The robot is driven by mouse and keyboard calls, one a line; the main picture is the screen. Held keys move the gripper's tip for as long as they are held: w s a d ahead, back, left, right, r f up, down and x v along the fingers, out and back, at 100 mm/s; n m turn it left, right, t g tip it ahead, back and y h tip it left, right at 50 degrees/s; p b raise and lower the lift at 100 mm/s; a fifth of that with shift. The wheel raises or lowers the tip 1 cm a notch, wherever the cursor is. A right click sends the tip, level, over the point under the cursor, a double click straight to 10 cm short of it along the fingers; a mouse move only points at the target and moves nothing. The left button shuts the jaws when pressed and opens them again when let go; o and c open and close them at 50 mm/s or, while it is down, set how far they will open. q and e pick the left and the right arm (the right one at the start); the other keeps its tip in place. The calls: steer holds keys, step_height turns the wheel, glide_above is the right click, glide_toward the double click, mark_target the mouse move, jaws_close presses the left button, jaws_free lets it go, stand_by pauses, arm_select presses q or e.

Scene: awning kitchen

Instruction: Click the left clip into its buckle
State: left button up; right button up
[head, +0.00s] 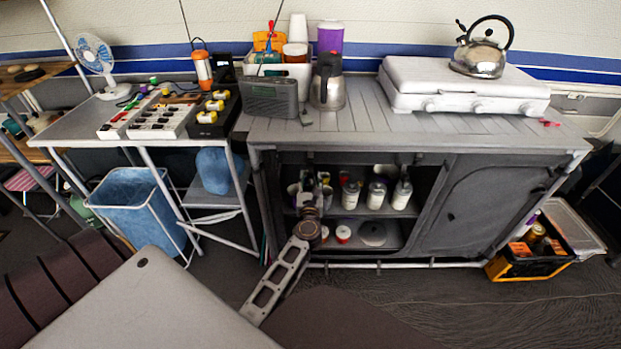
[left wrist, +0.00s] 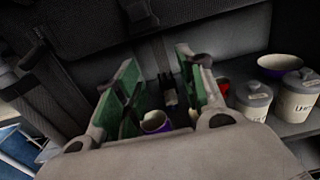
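My left gripper (head: 314,188) reaches into the open left half of the grey cabinet (head: 480,200). In the left wrist view the gripper (left wrist: 157,75) is open, its green-padded fingers apart. A dark clip-like piece (left wrist: 168,88) on a grey strap shows between and beyond the fingers; I see no contact with it. Another dark buckle-like piece (left wrist: 140,15) hangs at the rolled-up flap (left wrist: 200,18) above. I cannot tell for certain which is the clip and which the buckle, or whether either is joined. My right gripper is not in view.
Lidded canisters (left wrist: 297,95) and a purple bowl (left wrist: 283,66) stand on the shelf to the right. A purple cup (left wrist: 154,121) shows between the fingers, lower down. A kettle (head: 482,48) and stove (head: 462,85) are on top. A crate (head: 530,266) stands at right.

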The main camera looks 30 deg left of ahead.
arm_select(q)
steer(key=shift+v, duration=2.45)
